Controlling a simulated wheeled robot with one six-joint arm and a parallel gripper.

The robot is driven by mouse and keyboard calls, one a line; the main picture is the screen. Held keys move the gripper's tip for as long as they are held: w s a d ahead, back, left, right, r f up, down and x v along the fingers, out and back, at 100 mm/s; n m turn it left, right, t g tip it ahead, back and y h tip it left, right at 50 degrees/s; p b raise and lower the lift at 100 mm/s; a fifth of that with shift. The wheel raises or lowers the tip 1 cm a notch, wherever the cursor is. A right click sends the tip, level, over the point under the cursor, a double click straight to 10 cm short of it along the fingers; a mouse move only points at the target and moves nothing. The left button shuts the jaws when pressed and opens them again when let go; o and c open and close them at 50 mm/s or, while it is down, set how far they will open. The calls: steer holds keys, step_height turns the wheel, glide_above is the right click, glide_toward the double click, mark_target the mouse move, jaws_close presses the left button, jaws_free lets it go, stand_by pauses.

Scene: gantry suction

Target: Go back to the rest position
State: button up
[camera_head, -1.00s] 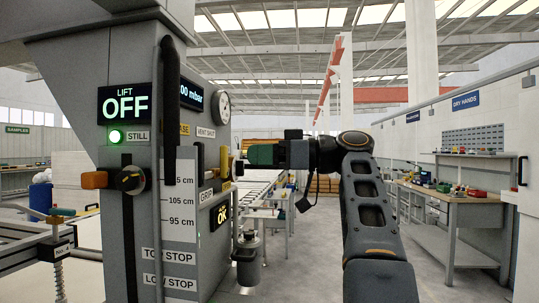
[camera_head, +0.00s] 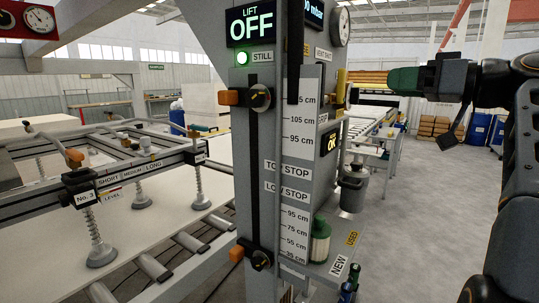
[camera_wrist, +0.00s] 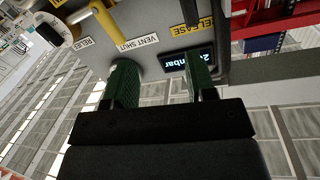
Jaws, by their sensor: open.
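My gripper (camera_head: 403,80) is at the upper right of the head view, reaching left toward the grey lift column (camera_head: 272,120), with a gap between them. In the wrist view my gripper (camera_wrist: 162,80) has its two green fingers apart with nothing between them. Beyond the fingers is the column's panel, with a yellow handle (camera_wrist: 108,28), a "VENT SHUT" label (camera_wrist: 139,42), a "RELEASE" label (camera_wrist: 191,31) and a mbar display.
A suction frame (camera_head: 125,165) with several cups stands over a pale sheet (camera_head: 150,235) at the left. Rollers (camera_head: 190,242) run beside it.

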steer(key=w+d+f+m+h, duration=0.5)
steer(key=f+m, duration=0.3)
steer(key=f, duration=0.2)
step_height(320, 180, down, 10)
steer(key=a+f+m+g+h+p, duration=0.1)
steer(key=m+g+h+p, duration=0.2)
steer(key=m+p, duration=0.1)
steer(key=s+a+f+g+h+p, duration=0.25)
steer(key=s+a+f, duration=0.2)
steer(key=f, duration=0.35)
steer(key=s+a+f+n+g+h+p, duration=0.1)
steer(key=s+a+f+n+p, duration=0.1)
steer(key=s+a+p, duration=0.2)
steer(key=s+a+f+n+g+h+p, duration=0.1)
steer(key=s+a+f+n+g+p, duration=0.1)
steer(key=s+a, duration=0.4)
steer(key=s+n+p, duration=0.1)
steer(key=s+p, duration=0.1)
steer(key=s, duration=0.1)
steer(key=shift+a+p, duration=0.35)
steer(key=shift+a, duration=0.05)
